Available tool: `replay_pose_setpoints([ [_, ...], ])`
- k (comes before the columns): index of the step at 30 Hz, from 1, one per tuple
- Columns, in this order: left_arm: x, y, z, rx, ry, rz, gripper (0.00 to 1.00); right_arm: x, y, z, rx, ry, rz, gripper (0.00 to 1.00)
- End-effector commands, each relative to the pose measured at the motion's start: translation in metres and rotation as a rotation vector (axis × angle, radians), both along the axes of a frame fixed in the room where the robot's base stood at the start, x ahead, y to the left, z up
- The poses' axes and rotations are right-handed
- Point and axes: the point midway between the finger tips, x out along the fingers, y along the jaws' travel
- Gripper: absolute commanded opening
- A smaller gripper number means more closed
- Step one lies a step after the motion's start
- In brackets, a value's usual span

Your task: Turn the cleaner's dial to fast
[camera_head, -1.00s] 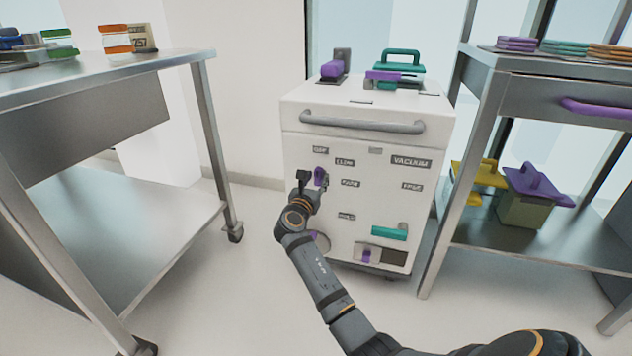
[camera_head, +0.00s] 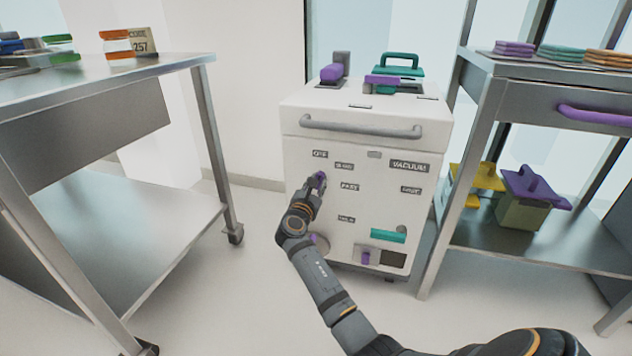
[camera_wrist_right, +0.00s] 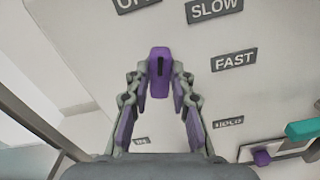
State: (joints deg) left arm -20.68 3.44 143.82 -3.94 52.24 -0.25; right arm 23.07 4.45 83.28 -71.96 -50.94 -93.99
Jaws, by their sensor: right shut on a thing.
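The cleaner (camera_head: 370,208) is a white boxy cabinet standing on the floor in the middle of the head view. Its purple dial (camera_head: 319,178) is on the left of the front face. In the right wrist view the dial (camera_wrist_right: 159,82) stands upright with a black line near its top, pointing up toward the OFF label (camera_wrist_right: 138,3). The SLOW label (camera_wrist_right: 215,8) and FAST label (camera_wrist_right: 234,60) lie to its right. My right gripper (camera_head: 315,184) is shut on the dial, one finger on each side. My left gripper is not in view.
A steel table (camera_head: 110,68) stands at the left and a steel shelf unit (camera_head: 545,75) at the right. A grey handle bar (camera_head: 360,126) crosses the cleaner above the dial. A teal lever (camera_head: 388,236) sits lower right. Open floor lies left of the cleaner.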

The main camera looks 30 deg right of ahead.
Motion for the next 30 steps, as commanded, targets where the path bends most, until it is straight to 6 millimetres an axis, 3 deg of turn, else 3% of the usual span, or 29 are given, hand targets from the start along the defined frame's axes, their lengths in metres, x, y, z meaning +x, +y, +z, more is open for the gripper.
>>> replay_pose_setpoints([
  [13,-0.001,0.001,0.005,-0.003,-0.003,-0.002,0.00,-0.003,-0.002,-0.004,0.276,-0.321,-0.002,0.00],
  [30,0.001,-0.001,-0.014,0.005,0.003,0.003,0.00,-0.005,-0.004,-0.011,0.628,-0.733,-0.002,0.00],
])
